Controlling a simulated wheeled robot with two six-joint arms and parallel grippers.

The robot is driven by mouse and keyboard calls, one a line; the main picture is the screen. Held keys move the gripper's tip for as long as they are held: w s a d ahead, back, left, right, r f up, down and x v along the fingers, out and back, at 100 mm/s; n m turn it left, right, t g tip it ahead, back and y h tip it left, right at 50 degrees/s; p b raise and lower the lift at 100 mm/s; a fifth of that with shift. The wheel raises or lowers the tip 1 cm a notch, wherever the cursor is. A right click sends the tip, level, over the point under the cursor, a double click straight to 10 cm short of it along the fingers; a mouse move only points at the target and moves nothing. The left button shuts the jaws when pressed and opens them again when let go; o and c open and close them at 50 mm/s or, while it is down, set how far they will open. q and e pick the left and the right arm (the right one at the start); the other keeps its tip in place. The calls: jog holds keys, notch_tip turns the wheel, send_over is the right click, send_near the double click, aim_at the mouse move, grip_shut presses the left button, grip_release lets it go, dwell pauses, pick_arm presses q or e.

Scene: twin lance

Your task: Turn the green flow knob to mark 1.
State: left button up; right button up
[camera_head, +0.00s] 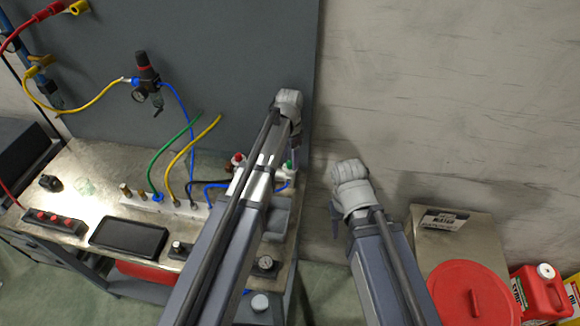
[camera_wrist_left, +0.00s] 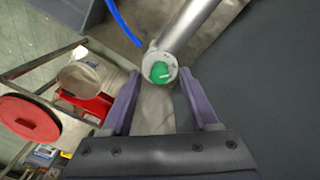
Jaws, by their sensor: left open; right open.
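The green knob (camera_wrist_left: 159,71) shows in the left wrist view as a round green face with a small pale line on it, at the end of a silver cylinder. In the head view a small green spot (camera_head: 289,164) shows at the bench's right end, partly hidden by my left arm. My left gripper (camera_wrist_left: 158,84) is open, its two fingers on either side of the knob's end; I cannot tell whether they touch it. It also shows in the head view (camera_head: 295,150). My right gripper (camera_head: 335,218) is open and empty, right of the bench. I cannot read any mark numbers.
The metal bench (camera_head: 95,160) holds a black tray (camera_head: 128,237), a red-button strip (camera_head: 54,221) and hose fittings. Blue, green and yellow hoses run near my left arm. A grey panel (camera_head: 200,60) stands behind. A red lid (camera_head: 472,293) and a red can (camera_head: 540,292) are at lower right.

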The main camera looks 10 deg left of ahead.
pick_arm(q)
jog(key=shift+f, duration=0.6)
jog(key=shift+r, duration=0.1)
grip_shut()
